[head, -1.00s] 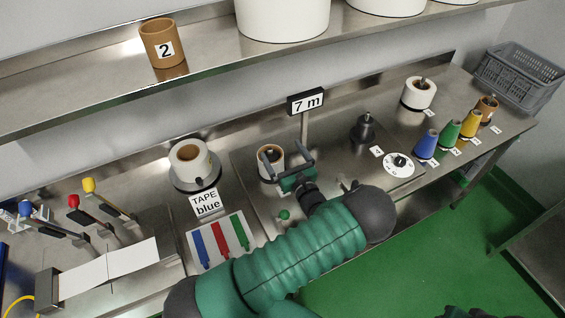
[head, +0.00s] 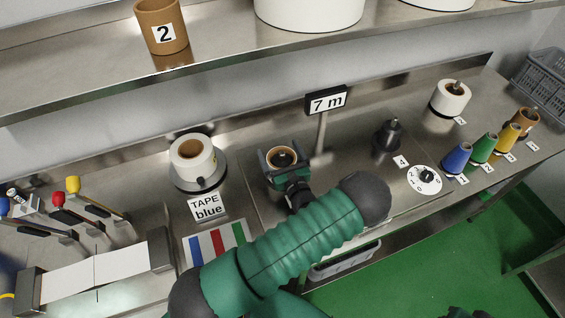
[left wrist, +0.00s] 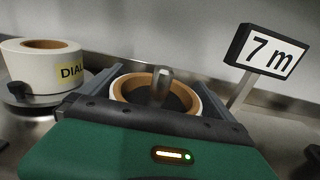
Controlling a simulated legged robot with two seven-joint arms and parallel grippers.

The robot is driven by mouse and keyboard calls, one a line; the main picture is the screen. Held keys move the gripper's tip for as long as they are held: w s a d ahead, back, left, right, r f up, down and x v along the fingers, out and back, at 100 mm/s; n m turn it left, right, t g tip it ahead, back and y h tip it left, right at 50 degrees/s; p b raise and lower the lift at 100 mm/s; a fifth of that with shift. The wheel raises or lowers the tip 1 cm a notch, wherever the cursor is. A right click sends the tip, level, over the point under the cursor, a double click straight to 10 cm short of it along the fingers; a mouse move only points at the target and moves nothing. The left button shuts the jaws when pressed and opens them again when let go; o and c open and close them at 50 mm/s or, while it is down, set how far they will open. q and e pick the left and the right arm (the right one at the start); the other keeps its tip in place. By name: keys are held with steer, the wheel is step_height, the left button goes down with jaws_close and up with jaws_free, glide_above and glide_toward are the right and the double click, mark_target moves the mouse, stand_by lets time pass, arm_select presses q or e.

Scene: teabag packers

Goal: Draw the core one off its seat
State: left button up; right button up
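A brown-rimmed core (head: 282,153) stands on a seat with a metal pin through its middle, in front of the "7 m" sign. I take it for core one; its number is hidden. My left gripper (head: 285,157) is open around it, one finger on each side. In the left wrist view the core (left wrist: 124,88) sits between the two fingers, with the pin rising through it. Whether the fingers touch its wall I cannot tell. My gripper's body hides the core's lower part.
A white tape roll (head: 192,158) on a round base stands left of the core, behind a "TAPE blue" card (head: 207,207). The "7 m" sign (head: 327,100) is close behind. A dark spindle (head: 388,135) and a white dial (head: 425,179) are to the right. A shelf overhangs the back.

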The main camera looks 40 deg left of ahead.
arm_select(q)
steer(key=shift+s+d+r, duration=0.15)
steer(key=shift+s+r, duration=0.25)
steer(key=shift+s, duration=0.05)
steer(key=c, duration=0.5)
steer(key=shift+w+d+f, duration=0.1)
steer(key=shift+w, duration=0.1)
steer(key=c, duration=0.5)
steer(key=shift+c, duration=1.3)
arm_select(e)
steer(key=shift+s+d, duration=0.25)
steer(key=shift+d, duration=0.05)
arm_select(q)
steer(key=shift+w+r, duration=0.1)
steer(key=shift+r, duration=0.4)
step_height(320, 180, up, 12)
steer(key=p, duration=0.2)
arm_select(e)
steer(key=shift+w+v, duration=0.25)
steer(key=shift+v, duration=0.95)
